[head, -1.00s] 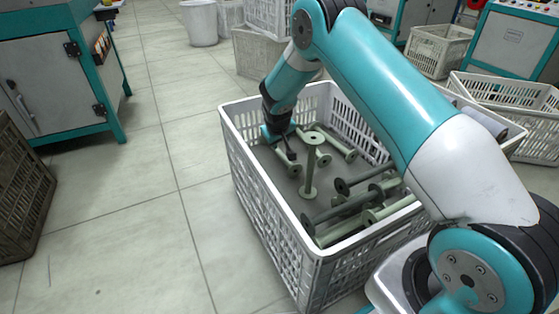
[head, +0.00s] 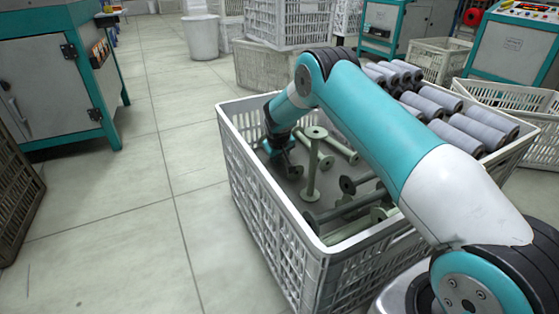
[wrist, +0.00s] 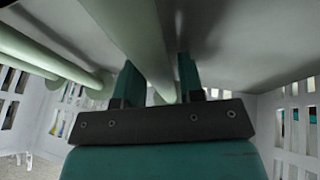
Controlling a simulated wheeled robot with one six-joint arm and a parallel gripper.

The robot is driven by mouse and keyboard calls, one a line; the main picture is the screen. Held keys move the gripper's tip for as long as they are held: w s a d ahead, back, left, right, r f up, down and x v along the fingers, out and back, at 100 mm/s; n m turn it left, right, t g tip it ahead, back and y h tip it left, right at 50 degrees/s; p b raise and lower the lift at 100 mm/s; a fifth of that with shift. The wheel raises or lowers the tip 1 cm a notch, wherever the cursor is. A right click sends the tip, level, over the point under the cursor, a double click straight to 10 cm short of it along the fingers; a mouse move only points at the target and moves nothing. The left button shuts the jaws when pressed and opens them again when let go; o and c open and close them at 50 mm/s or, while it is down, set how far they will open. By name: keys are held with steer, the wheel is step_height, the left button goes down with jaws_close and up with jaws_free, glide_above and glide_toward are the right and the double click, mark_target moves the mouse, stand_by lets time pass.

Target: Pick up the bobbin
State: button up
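Several pale green empty bobbins lie in a white slatted crate (head: 243,195). One bobbin (head: 312,167) stands upright near the middle. My gripper (head: 285,160) points down inside the crate's far left part, left of the upright bobbin. In the wrist view, my gripper's two teal fingers (wrist: 163,78) are on either side of a pale green bobbin shaft (wrist: 150,50). Whether both fingers press on the shaft is unclear. Another bobbin (wrist: 60,65) lies to the left in that view. The fingertips are hard to make out in the head view.
Another white crate (head: 519,101) is at the far right, and stacked crates (head: 287,22) stand behind. A teal cabinet (head: 50,75) is at the left. The tiled floor left of the crate is clear.

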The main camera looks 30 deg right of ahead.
steer(key=shift+c, duration=0.4)
jaws_close()
steer(key=shift+r, duration=0.1)
